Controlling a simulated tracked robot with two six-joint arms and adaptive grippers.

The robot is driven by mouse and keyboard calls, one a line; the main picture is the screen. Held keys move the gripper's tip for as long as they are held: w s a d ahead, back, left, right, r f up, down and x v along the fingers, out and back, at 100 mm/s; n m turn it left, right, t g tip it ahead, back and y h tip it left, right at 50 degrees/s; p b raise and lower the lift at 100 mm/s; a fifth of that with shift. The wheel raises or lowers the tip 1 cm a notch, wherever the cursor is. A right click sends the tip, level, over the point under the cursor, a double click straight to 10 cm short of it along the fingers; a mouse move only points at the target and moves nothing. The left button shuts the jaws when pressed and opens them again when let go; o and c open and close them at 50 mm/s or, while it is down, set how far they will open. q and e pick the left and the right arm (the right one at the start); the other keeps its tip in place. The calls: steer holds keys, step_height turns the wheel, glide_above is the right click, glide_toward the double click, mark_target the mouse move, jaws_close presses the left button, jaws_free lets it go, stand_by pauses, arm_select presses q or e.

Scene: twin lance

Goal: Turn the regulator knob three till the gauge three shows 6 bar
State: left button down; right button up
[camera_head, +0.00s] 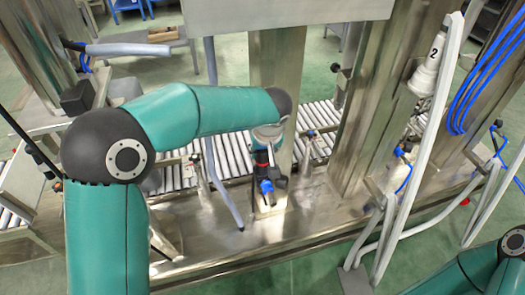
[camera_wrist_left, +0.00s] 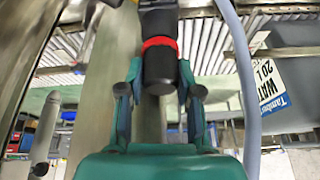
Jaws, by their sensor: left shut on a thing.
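The regulator knob (camera_wrist_left: 160,70) is a black cylinder with a red ring behind it, in the upper middle of the left wrist view. My left gripper (camera_wrist_left: 157,82) has its two fingers on either side of the knob and is shut on it. In the head view, the regulator's red ring (camera_head: 262,165) shows below my left wrist, above a blue fitting. There my left gripper is mostly hidden by its own wrist. No gauge face can be read in either view, and no number three shows. My right gripper is not in view.
A grey hose (camera_head: 223,180) hangs close left of the regulator. A steel post (camera_head: 277,70) stands behind it, with roller conveyors (camera_head: 315,118) beyond. A white fitting marked 2 (camera_head: 425,75) and white pipes are at the right. A labelled box (camera_wrist_left: 275,85) shows in the left wrist view.

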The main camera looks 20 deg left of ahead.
arm_select(q)
steer(key=shift+r+m+t+h+p, duration=0.15)
steer(key=shift+m+h, duration=0.35)
steer(key=shift+m, duration=0.8)
steer(key=shift+f+m+t+h+p, duration=0.15)
steer(key=shift+m+h, duration=0.35)
steer(key=shift+m, duration=0.8)
steer(key=c, duration=0.8)
jaws_free()
steer(key=shift+o, duration=0.2)
steer(key=shift+r, duration=0.1)
steer(key=v, duration=1.1)
steer(key=shift+s+r, duration=0.15)
steer(key=shift+r, duration=0.25)
